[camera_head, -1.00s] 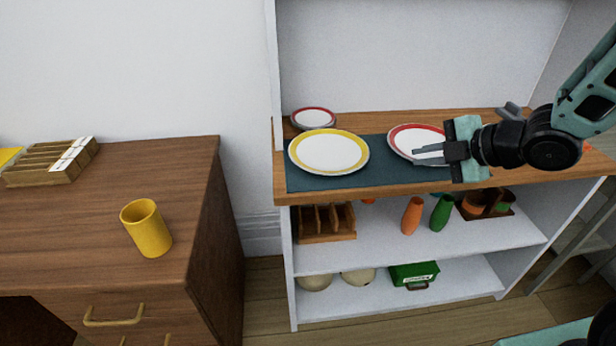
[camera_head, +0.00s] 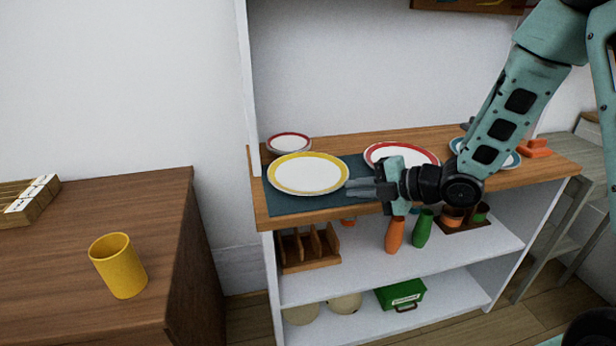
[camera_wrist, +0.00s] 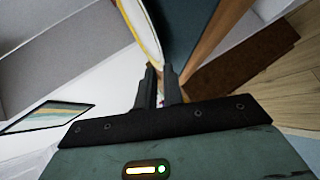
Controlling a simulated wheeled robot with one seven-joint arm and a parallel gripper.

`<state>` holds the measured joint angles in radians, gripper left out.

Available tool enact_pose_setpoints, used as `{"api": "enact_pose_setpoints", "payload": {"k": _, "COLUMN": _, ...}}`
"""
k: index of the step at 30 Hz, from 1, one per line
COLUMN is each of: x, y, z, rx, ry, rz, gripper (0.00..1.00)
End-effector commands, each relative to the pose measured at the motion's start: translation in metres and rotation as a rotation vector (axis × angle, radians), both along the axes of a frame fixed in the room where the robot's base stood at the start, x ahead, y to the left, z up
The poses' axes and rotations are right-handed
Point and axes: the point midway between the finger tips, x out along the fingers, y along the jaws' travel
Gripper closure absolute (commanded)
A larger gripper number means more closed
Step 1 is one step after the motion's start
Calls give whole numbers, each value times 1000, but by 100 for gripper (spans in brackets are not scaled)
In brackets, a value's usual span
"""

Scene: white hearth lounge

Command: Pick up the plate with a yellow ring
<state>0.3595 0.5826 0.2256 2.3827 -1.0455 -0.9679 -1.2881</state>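The plate with a yellow ring (camera_head: 308,173) is white and lies flat on a dark blue mat (camera_head: 290,203) at the left of the wooden shelf top. In the wrist view, its yellow-ringed edge (camera_wrist: 137,25) runs down close to my fingertips. My gripper (camera_head: 347,187) is just off the plate's right front edge, with its fingers pointing left toward it. Whether a fingertip touches the rim, I cannot tell.
A red-ringed plate (camera_head: 400,153) lies behind my gripper, partly hidden by it. A smaller red-rimmed dish (camera_head: 289,142) stands behind the yellow-ringed plate. A blue-rimmed plate (camera_head: 510,160) is to the right, behind my arm. A yellow cup (camera_head: 119,266) stands on the left cabinet.

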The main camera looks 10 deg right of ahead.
Motion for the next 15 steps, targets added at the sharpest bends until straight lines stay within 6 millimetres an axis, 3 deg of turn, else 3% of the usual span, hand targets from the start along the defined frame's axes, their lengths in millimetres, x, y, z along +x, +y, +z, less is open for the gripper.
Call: {"api": "enact_pose_setpoints", "payload": {"k": 15, "x": 39, "y": 32, "z": -23, "rx": 1, "ry": 0, "rz": 2, "gripper": 91}}
